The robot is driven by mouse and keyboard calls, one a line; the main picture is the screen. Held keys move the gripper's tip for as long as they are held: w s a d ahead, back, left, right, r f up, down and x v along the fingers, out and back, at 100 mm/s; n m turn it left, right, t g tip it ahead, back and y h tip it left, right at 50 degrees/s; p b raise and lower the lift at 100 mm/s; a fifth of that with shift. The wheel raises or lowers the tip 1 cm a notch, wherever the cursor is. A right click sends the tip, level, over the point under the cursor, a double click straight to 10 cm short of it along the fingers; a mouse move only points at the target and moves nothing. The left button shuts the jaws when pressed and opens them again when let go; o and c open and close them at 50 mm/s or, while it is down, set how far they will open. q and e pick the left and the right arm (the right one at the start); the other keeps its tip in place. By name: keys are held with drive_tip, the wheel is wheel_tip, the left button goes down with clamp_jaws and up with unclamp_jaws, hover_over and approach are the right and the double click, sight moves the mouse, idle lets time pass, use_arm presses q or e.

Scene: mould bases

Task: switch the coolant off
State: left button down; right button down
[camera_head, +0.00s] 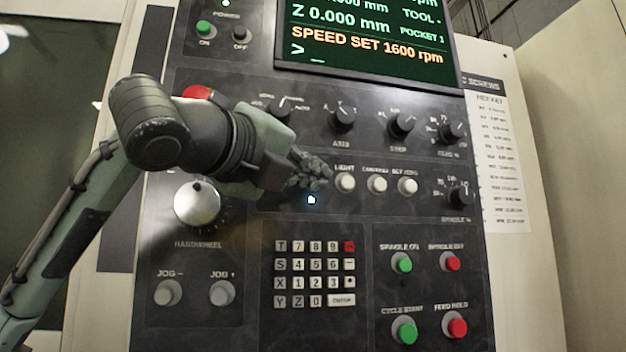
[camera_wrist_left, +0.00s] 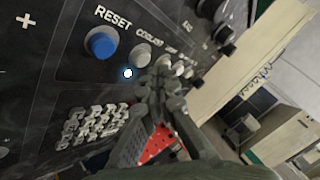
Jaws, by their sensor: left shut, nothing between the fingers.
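The coolant button (camera_wrist_left: 141,55) is a round pale button under a label that reads COOLANT, beside the blue reset button (camera_wrist_left: 102,43) in the left wrist view. In the head view my left gripper and forearm hide both. A small white-blue light (camera_head: 311,199) glows on the panel just below the fingertips; it also shows in the left wrist view (camera_wrist_left: 128,73), below the coolant button. My left gripper (camera_head: 317,172) is shut and empty, left of the light button (camera_head: 345,183). Its fingertips also show in the left wrist view (camera_wrist_left: 166,88). I cannot tell whether they touch the panel. My right gripper is not in view.
More white buttons (camera_head: 377,184) continue right of the light button. Rotary knobs (camera_head: 342,119) stick out above. The handwheel (camera_head: 198,204) is below my left forearm, and the keypad (camera_head: 315,273) is below the fingertips. A red button (camera_head: 197,92) shows partly behind my arm.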

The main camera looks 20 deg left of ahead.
use_arm(q)
drive_tip(key=shift+w, duration=0.1)
idle(0.5)
drive_tip(key=shift+w+a+p, duration=0.25)
drive_tip(key=shift+p, duration=0.05)
drive_tip(key=shift+w+a, duration=0.25)
drive_tip(key=shift+w, duration=0.15)
idle(0.6)
drive_tip(key=shift+s, duration=0.1)
drive_tip(key=shift+s+d+p, duration=0.5)
drive_tip(key=shift+s+p, duration=0.05)
drive_tip(key=shift+s, duration=0.1)
drive_tip(key=shift+s+d, duration=0.7)
drive_tip(key=shift+s, duration=0.35)
drive_tip(key=shift+s+d, duration=0.65)
drive_tip(key=shift+s, duration=0.35)
